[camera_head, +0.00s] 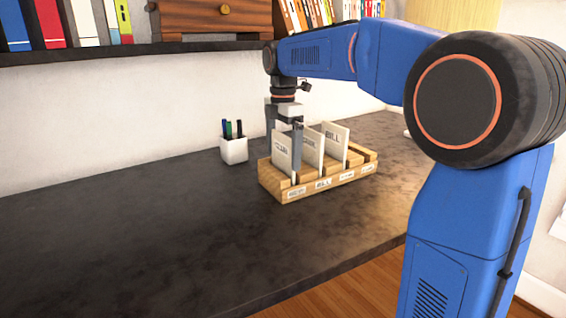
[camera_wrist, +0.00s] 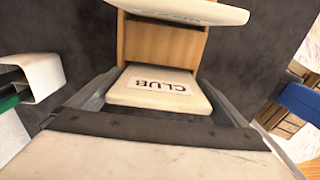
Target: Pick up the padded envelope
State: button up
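Several cream, upright pieces of mail stand in a wooden slotted sorter (camera_head: 290,192) on the dark counter. The nearest at the left is a piece marked CLUB (camera_head: 283,152). It looks thick with rounded corners in the wrist view (camera_wrist: 160,92); I cannot be sure which piece is the padded envelope. My gripper (camera_head: 285,130) points down over the CLUB piece. In the wrist view my gripper's fingers (camera_wrist: 162,95) are open, one on each side of it, with narrow gaps showing. The finger ends are partly hidden.
Behind it stand a middle piece (camera_head: 308,147) and one marked BILL (camera_head: 335,140). A white pen cup (camera_head: 234,150) stands left of the sorter. The counter (camera_head: 130,235) is clear at the left. A shelf (camera_head: 130,52) with books runs above.

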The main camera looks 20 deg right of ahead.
jog(key=c, duration=0.6)
jog(key=shift+o, duration=0.2)
jog(key=shift+r, duration=0.1)
notch_tip(320, 180, up, 10)
jog(key=shift+f, duration=0.1)
